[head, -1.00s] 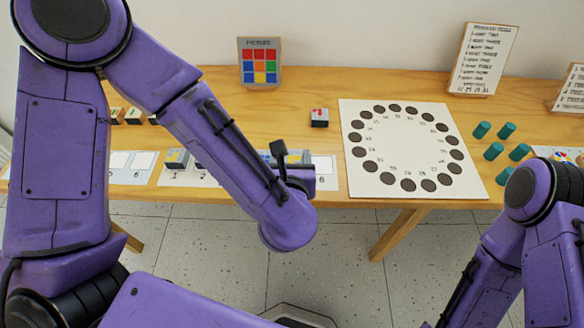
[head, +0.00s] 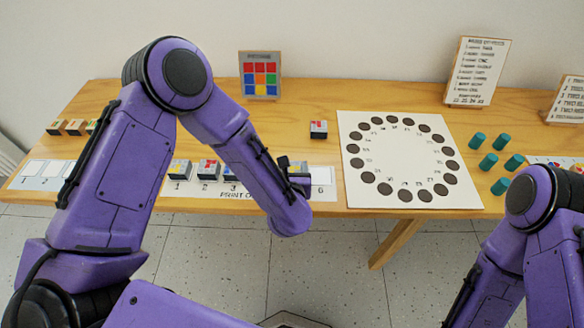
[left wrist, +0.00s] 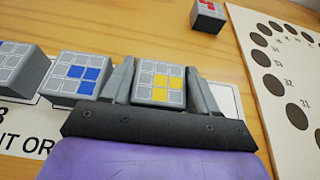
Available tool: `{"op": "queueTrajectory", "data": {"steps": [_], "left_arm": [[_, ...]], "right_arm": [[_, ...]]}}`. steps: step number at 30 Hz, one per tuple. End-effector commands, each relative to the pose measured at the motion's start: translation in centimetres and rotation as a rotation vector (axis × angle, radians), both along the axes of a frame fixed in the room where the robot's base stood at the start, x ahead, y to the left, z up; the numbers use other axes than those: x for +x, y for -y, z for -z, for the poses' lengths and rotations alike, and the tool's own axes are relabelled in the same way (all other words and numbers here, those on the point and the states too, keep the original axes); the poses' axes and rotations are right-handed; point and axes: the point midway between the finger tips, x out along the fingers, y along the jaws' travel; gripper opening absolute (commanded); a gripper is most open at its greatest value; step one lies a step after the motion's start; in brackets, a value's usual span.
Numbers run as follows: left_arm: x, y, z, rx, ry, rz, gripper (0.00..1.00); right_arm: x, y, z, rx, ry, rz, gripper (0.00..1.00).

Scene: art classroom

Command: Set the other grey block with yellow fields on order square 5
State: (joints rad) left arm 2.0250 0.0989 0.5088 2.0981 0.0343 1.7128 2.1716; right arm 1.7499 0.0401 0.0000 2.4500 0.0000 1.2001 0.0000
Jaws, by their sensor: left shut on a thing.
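My left gripper (left wrist: 155,85) is shut on a grey block with yellow fields (left wrist: 161,80), one finger on each side. In the head view this gripper (head: 296,172) is over order square 5, left of the bare square 6 (head: 322,177); the forearm partly hides it. Whether the block touches the square I cannot tell. A grey block with blue fields (left wrist: 80,77) stands just left of it. The other grey block with yellow fields (head: 179,170) stands on square 1. My right gripper is not in view.
A block with red fields (head: 208,169) is on square 2, and another block (head: 231,173) on square 3. A loose red-field block (head: 318,129) stands behind the strip. A white board with dark round spots (head: 358,190) lies to the right, near several green cylinders (head: 489,161).

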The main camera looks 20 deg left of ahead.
Motion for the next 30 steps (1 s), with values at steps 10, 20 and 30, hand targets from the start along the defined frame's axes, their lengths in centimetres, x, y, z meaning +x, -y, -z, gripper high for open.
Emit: {"op": "queueTrajectory", "data": {"steps": [10,20,30], "left_arm": [[0.0,0.0,0.2,0.0,0.0,0.0,0.7],[-4.1,1.2,-1.5,0.0,-0.001,0.003,0.7],[-10.2,3.0,-4.3,-0.001,0.0,0.002,0.7]], "right_arm": [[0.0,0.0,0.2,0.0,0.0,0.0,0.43],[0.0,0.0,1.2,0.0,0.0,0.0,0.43],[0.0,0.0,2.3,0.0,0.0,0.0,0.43]]}}
